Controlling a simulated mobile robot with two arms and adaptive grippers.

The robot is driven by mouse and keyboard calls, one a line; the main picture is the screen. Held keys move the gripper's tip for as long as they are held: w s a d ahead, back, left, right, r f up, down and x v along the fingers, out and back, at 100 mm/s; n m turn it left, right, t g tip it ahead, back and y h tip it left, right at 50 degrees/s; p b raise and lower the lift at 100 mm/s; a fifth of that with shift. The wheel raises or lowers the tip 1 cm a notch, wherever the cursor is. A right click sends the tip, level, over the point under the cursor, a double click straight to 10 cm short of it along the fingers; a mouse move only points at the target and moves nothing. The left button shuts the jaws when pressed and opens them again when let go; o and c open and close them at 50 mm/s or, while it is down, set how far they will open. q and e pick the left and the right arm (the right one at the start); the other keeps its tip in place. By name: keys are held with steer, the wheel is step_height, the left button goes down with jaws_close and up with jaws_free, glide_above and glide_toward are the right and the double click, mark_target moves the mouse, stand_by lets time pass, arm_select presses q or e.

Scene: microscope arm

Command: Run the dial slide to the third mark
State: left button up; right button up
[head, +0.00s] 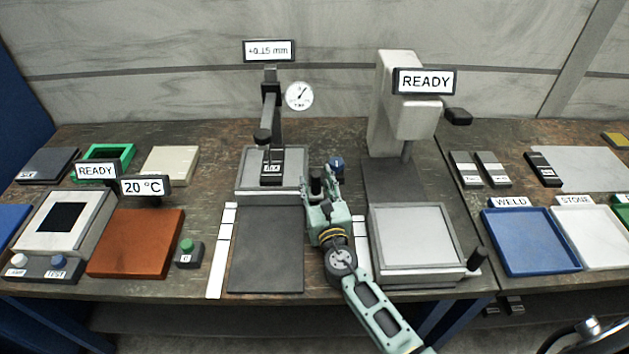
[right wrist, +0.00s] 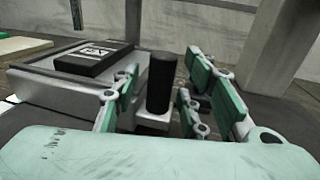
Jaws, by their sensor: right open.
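The dial slide (head: 243,183) is a grey plate at the far end of its dark track (head: 265,255). A dark block with a label (head: 270,168) lies on it, and it also shows in the right wrist view (right wrist: 95,58). A black upright handle (right wrist: 160,82) stands on a small bracket at the slide's right side. My right gripper (head: 322,188) is open, with its fingers on either side of the handle; contact is not clear. A white strip with dark marks (head: 220,255) runs along the track's left side. My left gripper is not in view.
A dial gauge (head: 299,96) on a post stands above the slide, under a "+0.15 mm" sign (head: 269,51). A pale press-like machine (head: 395,105) with a grey plate (head: 412,236) stands to the right.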

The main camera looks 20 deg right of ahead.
steer(key=s, duration=0.7)
steer(key=s+a, duration=0.1)
steer(key=s, duration=0.3)
